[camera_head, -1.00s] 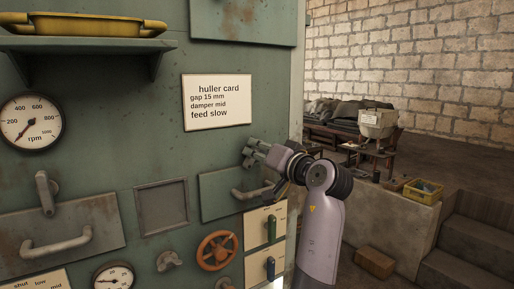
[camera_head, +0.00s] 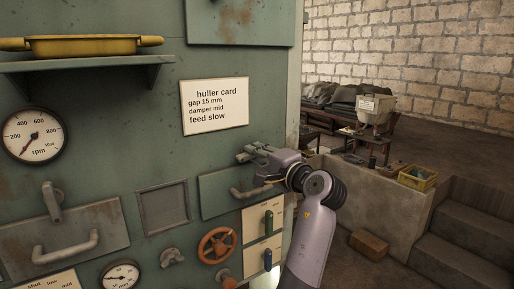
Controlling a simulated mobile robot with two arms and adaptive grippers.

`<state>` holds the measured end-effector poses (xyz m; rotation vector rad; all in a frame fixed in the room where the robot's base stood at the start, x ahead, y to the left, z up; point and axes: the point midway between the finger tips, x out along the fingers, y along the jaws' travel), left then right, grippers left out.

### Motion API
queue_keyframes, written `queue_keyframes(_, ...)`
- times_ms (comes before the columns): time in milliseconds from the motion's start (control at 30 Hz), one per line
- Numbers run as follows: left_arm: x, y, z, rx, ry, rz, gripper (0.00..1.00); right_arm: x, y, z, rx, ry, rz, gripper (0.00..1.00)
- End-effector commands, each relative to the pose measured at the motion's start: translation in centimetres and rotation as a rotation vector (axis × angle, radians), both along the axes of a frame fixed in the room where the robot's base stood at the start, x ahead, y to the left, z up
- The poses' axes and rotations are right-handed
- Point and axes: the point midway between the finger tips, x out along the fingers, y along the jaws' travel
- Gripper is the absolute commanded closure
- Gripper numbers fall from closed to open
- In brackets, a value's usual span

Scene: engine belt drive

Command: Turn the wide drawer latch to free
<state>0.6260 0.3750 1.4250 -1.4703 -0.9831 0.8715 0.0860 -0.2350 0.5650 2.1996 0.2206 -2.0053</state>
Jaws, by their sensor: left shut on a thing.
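My left gripper (camera_head: 252,154) is at the top edge of the right-hand drawer (camera_head: 215,197) on the green machine front. Its fingers are shut on a small grey latch there, which they mostly hide, so its exact angle cannot be told. This drawer has a grey bar handle (camera_head: 247,192) just below the fingers. Another drawer (camera_head: 112,236) at the left has a larger bar handle (camera_head: 66,246) and its own grey latch (camera_head: 52,200), which points up and down with nothing touching it. My right gripper is not in view.
A huller card (camera_head: 214,104) hangs above. A shelf (camera_head: 100,63) with a yellow tray (camera_head: 95,46) juts out at upper left.

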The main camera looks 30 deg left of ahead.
Motion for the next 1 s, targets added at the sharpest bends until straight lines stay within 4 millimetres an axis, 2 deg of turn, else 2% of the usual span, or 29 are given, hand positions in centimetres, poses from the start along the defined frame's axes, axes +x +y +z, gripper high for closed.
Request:
queue_keyframes(300,0.04,-0.03,-0.24,0.041,0.107,-0.001,1.00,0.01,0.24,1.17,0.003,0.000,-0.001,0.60)
queue_keyframes(833,0.04,-0.02,-0.43,0.048,0.128,0.000,1.00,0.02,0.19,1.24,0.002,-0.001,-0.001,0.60)
queue_keyframes(867,0.04,-0.02,-0.44,0.048,0.128,0.000,0.82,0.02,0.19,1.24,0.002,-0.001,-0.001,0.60)
queue_keyframes(1000,0.04,0.00,-0.39,0.048,0.127,0.000,0.72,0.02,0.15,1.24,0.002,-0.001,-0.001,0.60)
